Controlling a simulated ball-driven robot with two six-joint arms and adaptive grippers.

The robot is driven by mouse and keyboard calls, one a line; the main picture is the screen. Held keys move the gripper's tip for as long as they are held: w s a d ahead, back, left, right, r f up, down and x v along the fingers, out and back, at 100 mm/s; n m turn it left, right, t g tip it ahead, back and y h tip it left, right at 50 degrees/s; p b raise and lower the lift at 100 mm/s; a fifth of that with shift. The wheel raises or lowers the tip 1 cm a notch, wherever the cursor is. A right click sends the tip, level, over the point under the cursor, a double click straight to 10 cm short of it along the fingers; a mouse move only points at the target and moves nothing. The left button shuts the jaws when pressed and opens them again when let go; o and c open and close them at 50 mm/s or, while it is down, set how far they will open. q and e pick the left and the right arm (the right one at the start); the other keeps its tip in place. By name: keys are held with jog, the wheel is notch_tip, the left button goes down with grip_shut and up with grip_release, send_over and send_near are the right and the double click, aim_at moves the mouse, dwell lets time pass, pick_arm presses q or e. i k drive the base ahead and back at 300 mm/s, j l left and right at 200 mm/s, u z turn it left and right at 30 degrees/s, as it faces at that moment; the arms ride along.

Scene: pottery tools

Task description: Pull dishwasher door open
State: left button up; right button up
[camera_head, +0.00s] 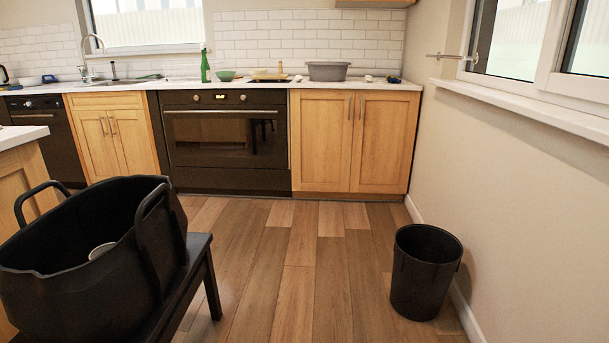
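A black built-in front at the far left, which looks like the dishwasher (58,140), stands under the counter beside the sink cabinet. Its door looks upright and shut. The near counter corner and the black basket hide part of its lower left. A black oven (226,143) with a long bar handle (224,112) stands further right, and its door is shut. Neither of my grippers is in view.
A large black basket (85,285) sits on a dark bench (205,270) at front left. A black bin (424,272) stands by the right wall. Wooden cabinets (354,142) are closed. The wooden floor (300,270) is clear in the middle.

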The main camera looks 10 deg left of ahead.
aim_at(59, 151)
jog(key=i+u, duration=0.1)
jog(key=i, duration=0.5)
jog(key=i+l+u, duration=0.1)
jog(key=i, duration=0.55)
jog(key=i+l+u, duration=0.15)
jog(key=i, duration=0.45)
jog(key=i+j+u, duration=0.1)
jog(key=i+u, duration=0.15)
jog(key=i, duration=0.5)
jog(key=i+u, duration=0.25)
jog(key=i, duration=0.5)
jog(key=i+l+u, duration=0.3)
jog(key=i, duration=0.45)
jog(key=i+j+u, duration=0.2)
jog(key=i+u, duration=0.8)
jog(key=i+l+u, duration=0.25)
jog(key=i+u, duration=0.7)
jog(key=i, duration=0.6)
jog(key=i+j+z, duration=0.4)
jog(key=i, duration=0.25)
jog(key=i+j+z, duration=0.4)
jog(key=i+j, duration=0.15)
jog(key=i+j+u, duration=0.1)
jog(key=u, duration=0.35)
jog(key=i+u, duration=0.15)
jog(key=u, duration=0.25)
jog(key=i+j+u, duration=0.2)
jog(key=i, duration=3.95)
jog(key=l+z, duration=0.05)
jog(key=l, duration=0.05)
